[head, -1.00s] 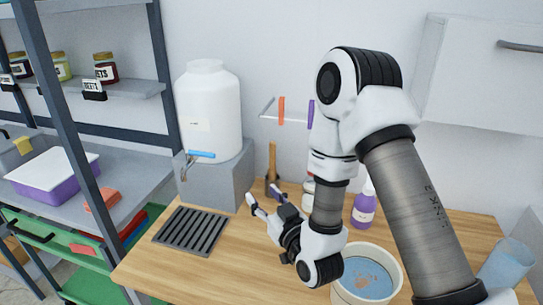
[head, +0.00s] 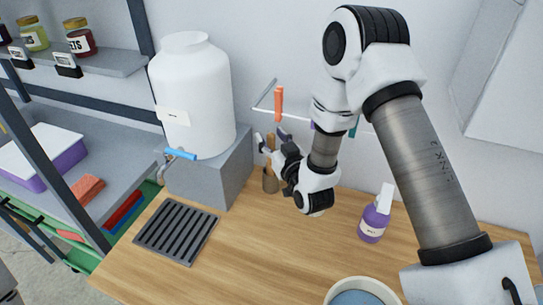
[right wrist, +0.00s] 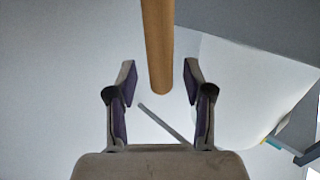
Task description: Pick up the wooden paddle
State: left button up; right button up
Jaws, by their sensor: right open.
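The wooden paddle (head: 270,143) stands upright in a small brown holder (head: 270,182) at the back of the wooden counter, against the wall. Only part of it shows in the head view, behind my gripper. In the right wrist view its round wooden handle (right wrist: 158,45) comes down from the top edge and ends between the fingertips. My right gripper (head: 269,137) is open and close to the paddle. In the right wrist view the two purple-padded fingers (right wrist: 160,84) stand on either side of the handle end, with gaps on both sides. My left gripper is out of view.
A grey block (head: 212,172) with a white dispenser (head: 190,95) stands left of the holder. A wall rail with an orange-handled tool (head: 279,103) is just above. A purple spray bottle (head: 375,215) and a bucket (head: 362,291) stand to the right. The counter's middle is clear.

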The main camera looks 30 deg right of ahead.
jog(key=shift+w+d, duration=0.15)
jog(key=shift+w, duration=0.2)
jog(key=shift+s, duration=0.2)
jog(key=shift+c, duration=0.7)
jog(key=shift+a+r, duration=0.1)
jog(key=shift+a, duration=0.15)
jog(key=c, duration=0.6)
jog(key=shift+d, duration=0.1)
grip_shut()
